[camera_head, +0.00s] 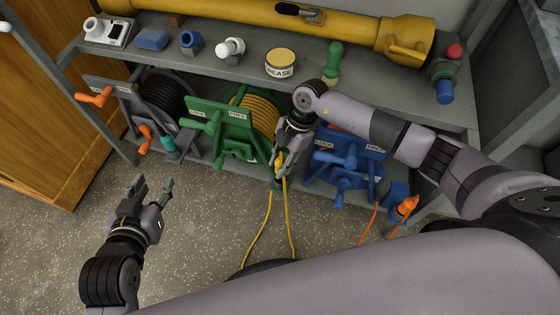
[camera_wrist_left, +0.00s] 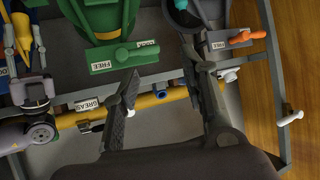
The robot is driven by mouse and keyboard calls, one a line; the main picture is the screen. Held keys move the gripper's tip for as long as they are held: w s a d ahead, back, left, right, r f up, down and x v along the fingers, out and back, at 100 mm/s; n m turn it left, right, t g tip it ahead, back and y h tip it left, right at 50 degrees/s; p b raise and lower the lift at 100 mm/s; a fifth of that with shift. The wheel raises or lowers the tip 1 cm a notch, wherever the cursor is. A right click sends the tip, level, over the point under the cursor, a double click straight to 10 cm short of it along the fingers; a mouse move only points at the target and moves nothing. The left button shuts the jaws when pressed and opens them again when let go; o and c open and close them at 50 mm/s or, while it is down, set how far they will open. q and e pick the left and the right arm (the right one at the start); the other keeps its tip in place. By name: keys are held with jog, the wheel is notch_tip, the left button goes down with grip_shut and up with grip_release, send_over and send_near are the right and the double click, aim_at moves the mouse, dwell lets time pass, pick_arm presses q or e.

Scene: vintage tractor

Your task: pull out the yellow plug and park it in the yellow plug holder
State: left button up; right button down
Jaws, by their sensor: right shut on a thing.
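My right gripper (camera_head: 281,170) is shut on the yellow plug (camera_head: 280,159), between the green reel (camera_head: 225,135) and the blue reel (camera_head: 347,160). The fingers hide much of the plug. A small green block (camera_head: 274,184) shows just below the fingers; I cannot tell whether the plug is in it or clear of it. A yellow cable (camera_head: 292,225) hangs below in a loop. My left gripper (camera_head: 155,185) is open and empty above the floor at left; its spread fingers also show in the left wrist view (camera_wrist_left: 165,95).
A grey reel (camera_head: 160,100) with orange handles stands at left. An orange plug (camera_head: 408,205) sits in a blue holder at right. The shelf above carries a grease tin (camera_head: 280,64), a green-handled tool (camera_head: 333,62) and a yellow tube (camera_head: 340,27).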

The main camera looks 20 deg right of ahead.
pick_arm(q)
jog(key=shift+r, duration=0.1)
pick_arm(e)
jog(key=shift+f, duration=0.1)
jog(key=shift+f+b, duration=0.35)
jog(key=shift+f, duration=0.4)
jog(key=shift+f+b, duration=0.55)
jog(key=shift+f, duration=0.65)
jog(key=c, duration=1.2)
grip_release()
pick_arm(q)
jog(key=w+d+r+t+h, duration=0.1)
jog(key=w+d+r+t, duration=0.1)
jog(key=r, duration=0.5)
jog(key=w+t, duration=0.1)
jog(key=t, duration=0.1)
jog(key=shift+w+t+h, duration=0.2)
jog(key=shift+t+h, duration=0.1)
jog(key=shift+t, duration=0.1)
pick_arm(e)
notch_tip(320, 180, up, 10)
pick_arm(q)
jog(key=shift+s, duration=0.1)
